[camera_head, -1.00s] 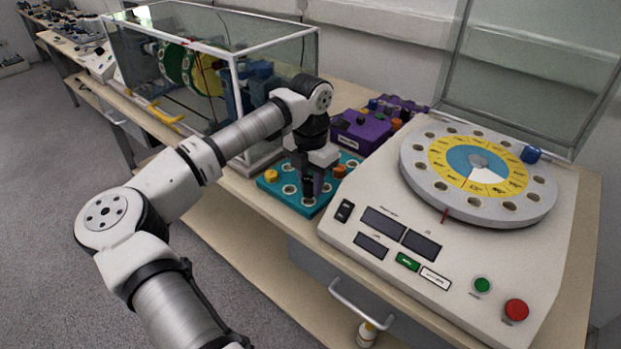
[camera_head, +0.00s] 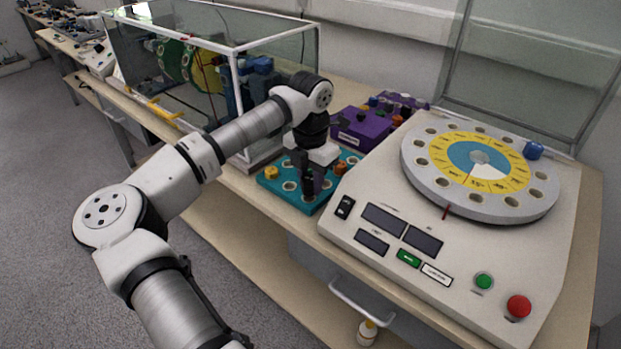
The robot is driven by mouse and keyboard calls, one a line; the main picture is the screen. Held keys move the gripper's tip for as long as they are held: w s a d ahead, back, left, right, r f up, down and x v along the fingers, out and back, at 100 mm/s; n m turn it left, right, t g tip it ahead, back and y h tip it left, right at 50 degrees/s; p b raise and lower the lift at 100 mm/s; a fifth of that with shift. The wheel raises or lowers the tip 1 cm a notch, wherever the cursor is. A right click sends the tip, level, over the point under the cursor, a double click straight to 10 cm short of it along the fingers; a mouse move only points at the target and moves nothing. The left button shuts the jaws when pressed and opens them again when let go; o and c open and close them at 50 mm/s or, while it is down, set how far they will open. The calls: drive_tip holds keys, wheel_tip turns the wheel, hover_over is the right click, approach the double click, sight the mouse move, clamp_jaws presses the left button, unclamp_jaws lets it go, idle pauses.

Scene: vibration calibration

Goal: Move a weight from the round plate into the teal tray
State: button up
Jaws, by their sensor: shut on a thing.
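The teal tray (camera_head: 287,201) sits on the bench left of the white machine, with round holes in its top. A yellow-orange weight (camera_head: 271,173) stands at its left side and an orange weight (camera_head: 340,167) at its right side. My gripper (camera_head: 309,191) points down over the middle of the tray and is shut on a weight, which the dark fingers mostly hide. I cannot tell whether that weight touches the tray. The round plate (camera_head: 437,188) lies on the machine, with a blue weight (camera_head: 533,150) at its far right edge and several empty holes.
A purple box (camera_head: 366,138) stands just behind the tray. A glass case (camera_head: 236,60) is to the left, and a clear upright panel (camera_head: 530,70) stands behind the plate. The machine's front carries a green button (camera_head: 484,282) and a red button (camera_head: 518,306).

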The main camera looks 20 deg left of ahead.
drive_tip(key=shift+f+b, duration=0.65)
drive_tip(key=shift+f, duration=0.25)
drive_tip(key=o, duration=1)
drive_tip(key=shift+o, duration=0.2)
wheel_tip(320, 180, up, 14)
drive_tip(key=b, duration=0.1)
drive_tip(key=shift+f, duration=0.1)
